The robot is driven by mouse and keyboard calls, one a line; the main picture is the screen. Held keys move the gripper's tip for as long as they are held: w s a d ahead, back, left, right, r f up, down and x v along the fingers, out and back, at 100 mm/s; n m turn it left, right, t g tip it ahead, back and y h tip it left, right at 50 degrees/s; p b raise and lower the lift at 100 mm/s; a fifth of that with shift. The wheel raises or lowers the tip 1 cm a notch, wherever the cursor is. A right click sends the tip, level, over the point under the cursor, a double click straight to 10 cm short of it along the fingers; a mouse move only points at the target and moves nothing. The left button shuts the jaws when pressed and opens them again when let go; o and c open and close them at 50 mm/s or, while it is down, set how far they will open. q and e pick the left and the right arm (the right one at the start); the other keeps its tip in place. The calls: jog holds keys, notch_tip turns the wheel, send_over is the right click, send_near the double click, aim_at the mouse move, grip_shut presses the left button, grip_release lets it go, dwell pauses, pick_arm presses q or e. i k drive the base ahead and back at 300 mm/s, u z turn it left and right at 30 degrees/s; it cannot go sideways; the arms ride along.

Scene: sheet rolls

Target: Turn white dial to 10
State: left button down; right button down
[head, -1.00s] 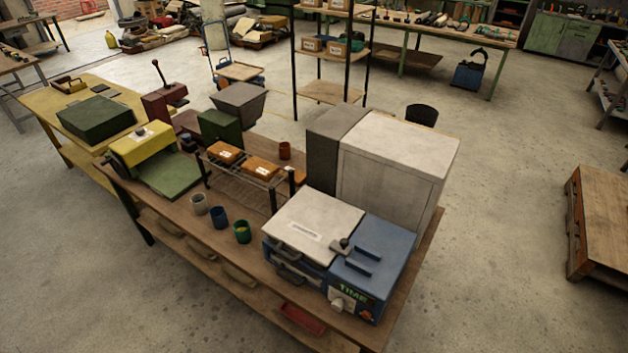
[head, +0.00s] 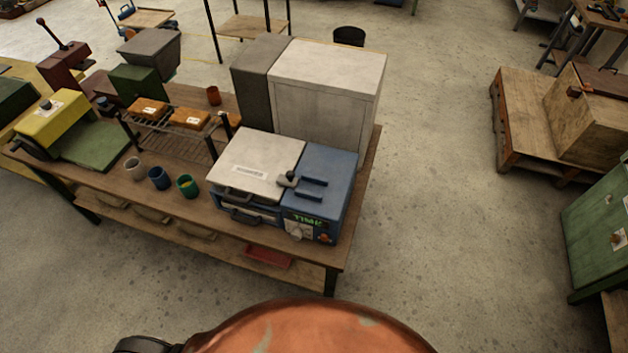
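The white dial (head: 296,230) is on the front face of a blue and white machine (head: 330,200), below a green "TIME" label (head: 307,219). Its pointer and markings are too small to read. A small orange-red knob (head: 325,238) sits to its right. The machine stands on the right end of a wooden workbench (head: 200,225), its front facing me. Neither of my grippers is in the head view.
A large grey cabinet (head: 330,85) stands behind the machine. White, blue and green cups (head: 187,186) stand to its left. A red tray (head: 268,257) lies on the lower shelf. Open concrete floor (head: 440,200) lies to the right, up to a wooden pallet (head: 515,130) and green cabinet (head: 600,230).

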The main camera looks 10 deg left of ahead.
aim_at(296, 234)
jog(key=z, duration=0.8)
jog(key=k, duration=0.9)
jog(key=u, duration=1.05)
jog(key=i, duration=0.5)
